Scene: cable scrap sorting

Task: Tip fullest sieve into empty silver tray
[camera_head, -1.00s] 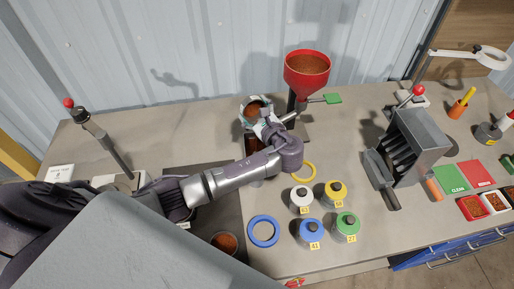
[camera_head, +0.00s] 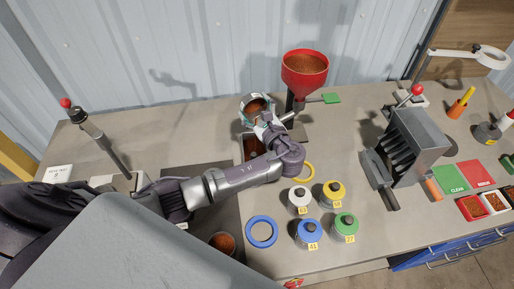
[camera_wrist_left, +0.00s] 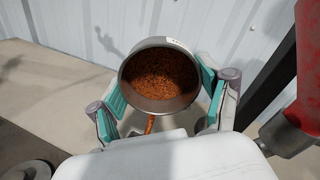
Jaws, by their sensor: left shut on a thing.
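My left gripper (camera_wrist_left: 162,100) is shut on a round silver sieve (camera_head: 254,104), with teal finger pads on both sides of it. The sieve is tilted, and reddish-brown granules (camera_wrist_left: 160,75) fill much of its inside in the left wrist view. A thin orange stream (camera_wrist_left: 150,125) shows at its lower rim there. A tray (camera_head: 244,149) lies below the sieve in the head view, partly hidden by my gripper and arm; reddish-brown material shows in it. Another round vessel with reddish-brown granules (camera_head: 223,242) stands at the front, partly hidden. My right gripper is not in view.
A red funnel (camera_head: 305,70) full of granules stands right of the sieve, close to my gripper. Several lidded weights or pots with coloured tops, including a blue one (camera_head: 309,231), and a blue ring (camera_head: 261,232) lie in front. A grey slotted splitter (camera_head: 418,140) stands right.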

